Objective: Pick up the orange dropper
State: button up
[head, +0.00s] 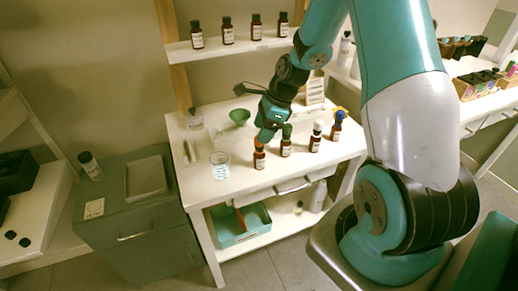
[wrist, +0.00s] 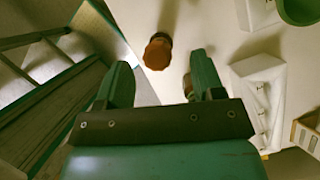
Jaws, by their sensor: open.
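The orange dropper (wrist: 158,52) shows in the wrist view as the top of a brown bottle, ahead of and between my fingers. In the head view the orange dropper (head: 258,143) tops a dark bottle with a white label, at the left end of a row on the white table. My gripper (head: 266,135) is just above it, pointing down, and partly covers its top. In the wrist view my gripper (wrist: 162,80) is open, with two green fingers apart and nothing between their tips.
Bottles with green (head: 286,131), white (head: 317,127) and blue (head: 339,115) tops stand to the right in the row. A glass beaker (head: 220,165) is to the left. A green funnel (head: 239,116) is behind. A shelf (head: 228,48) with several bottles is above.

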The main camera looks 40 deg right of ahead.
aim_at(257, 144)
jog(key=p+x, duration=0.1)
jog(key=x, duration=0.4)
jog(key=shift+s+a+f, duration=0.1)
jog(key=shift+a+f, duration=0.05)
jog(key=shift+f, duration=0.2)
jog(key=shift+c, duration=0.4)
jog(key=c, duration=0.6)
